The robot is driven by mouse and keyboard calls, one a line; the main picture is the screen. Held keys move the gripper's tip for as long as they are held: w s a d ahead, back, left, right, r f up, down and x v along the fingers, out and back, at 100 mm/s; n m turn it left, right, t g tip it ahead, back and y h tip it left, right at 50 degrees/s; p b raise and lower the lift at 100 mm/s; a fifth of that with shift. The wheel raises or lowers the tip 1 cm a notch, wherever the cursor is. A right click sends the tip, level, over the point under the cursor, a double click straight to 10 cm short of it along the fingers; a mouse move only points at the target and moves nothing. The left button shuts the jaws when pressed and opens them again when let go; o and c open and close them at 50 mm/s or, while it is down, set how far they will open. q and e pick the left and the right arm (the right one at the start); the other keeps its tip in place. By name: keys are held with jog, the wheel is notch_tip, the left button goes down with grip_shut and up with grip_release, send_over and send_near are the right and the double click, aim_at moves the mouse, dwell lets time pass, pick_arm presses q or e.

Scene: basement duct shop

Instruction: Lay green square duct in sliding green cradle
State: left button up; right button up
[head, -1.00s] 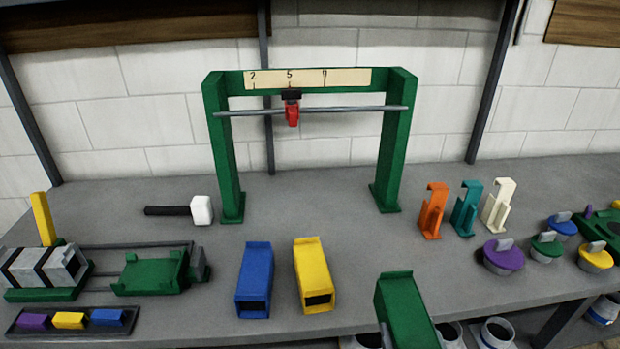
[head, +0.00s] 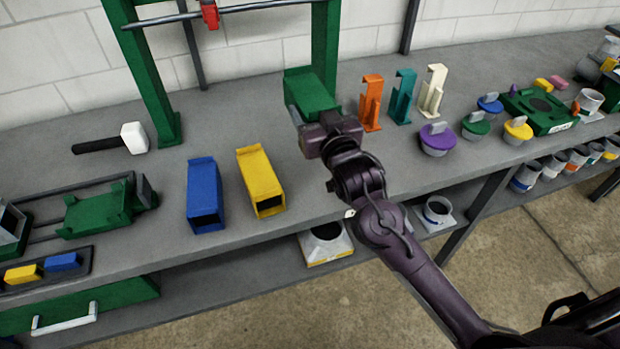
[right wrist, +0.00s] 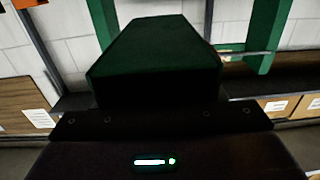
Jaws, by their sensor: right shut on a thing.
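The green square duct (head: 310,88) is held by my right gripper (head: 312,118), which is shut on its near end. It appears held above the bench, in front of the gantry's right post. The duct also fills the middle of the right wrist view (right wrist: 155,65), pointing away from the jaws. The sliding green cradle (head: 97,212) sits on its rails at the left of the bench, well left of the duct, and looks empty. My left gripper is not in view.
Blue (head: 205,192) and yellow (head: 260,180) square ducts lie between cradle and gripper. A white-headed mallet (head: 133,138) lies behind the cradle. The green gantry (head: 150,75) stands at the back. Orange (head: 371,103), teal (head: 402,97) and cream (head: 433,92) brackets stand right of the duct.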

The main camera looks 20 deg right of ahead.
jog(key=shift+w+r, duration=0.25)
jog(key=shift+r, duration=0.05)
jog(key=shift+f, duration=0.1)
notch_tip(320, 180, down, 14)
jog(key=shift+f+p, duration=0.15)
jog(key=shift+p, duration=0.95)
notch_tip(320, 180, down, 4)
jog(key=shift+r, duration=0.1)
jog(key=shift+f+p, duration=0.45)
jog(key=shift+f, duration=0.15)
jog(key=shift+s, duration=0.1)
